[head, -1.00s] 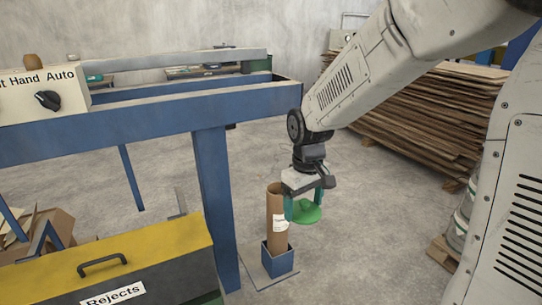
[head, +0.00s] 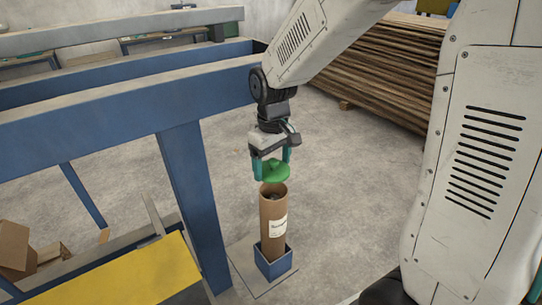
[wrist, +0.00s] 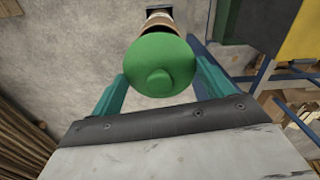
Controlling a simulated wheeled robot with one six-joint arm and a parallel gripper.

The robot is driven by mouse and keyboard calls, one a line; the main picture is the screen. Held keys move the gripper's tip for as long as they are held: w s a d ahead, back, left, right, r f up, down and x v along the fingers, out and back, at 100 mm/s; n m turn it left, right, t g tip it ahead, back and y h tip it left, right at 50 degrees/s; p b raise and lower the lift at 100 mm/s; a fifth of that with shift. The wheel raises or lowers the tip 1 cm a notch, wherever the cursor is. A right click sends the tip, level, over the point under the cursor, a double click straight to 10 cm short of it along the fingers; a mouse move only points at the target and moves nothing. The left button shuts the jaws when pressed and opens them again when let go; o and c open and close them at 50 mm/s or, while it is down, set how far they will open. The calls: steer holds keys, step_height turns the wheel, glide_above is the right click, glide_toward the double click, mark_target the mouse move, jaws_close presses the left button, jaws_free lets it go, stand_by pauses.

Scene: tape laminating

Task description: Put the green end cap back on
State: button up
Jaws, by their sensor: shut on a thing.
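The green end cap (head: 270,171) is a round disc with a small knob. My gripper (head: 271,168) is shut on it with teal fingers; it also shows in the wrist view (wrist: 159,82), with the cap (wrist: 159,64) between the fingers. The brown cardboard tube (head: 273,222) stands upright in a blue square holder (head: 273,264) on the floor. It has a white label and its top is open. In the head view the cap is just above the tube's mouth. In the wrist view the cap hides most of the tube (wrist: 158,30).
A blue steel frame (head: 190,165) with a leg stands close on the left of the tube. A yellow-topped box (head: 150,275) is at the lower left. Stacked cardboard sheets (head: 370,85) are behind at the right. The floor right of the tube is clear.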

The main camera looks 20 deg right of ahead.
steer(key=shift+f, duration=2.7)
steer(key=shift+s+f, duration=0.2)
steer(key=shift+f, duration=0.05)
steer(key=o, duration=0.9)
steer(key=shift+r, duration=0.1)
steer(key=shift+r, duration=3.45)
jaws_close()
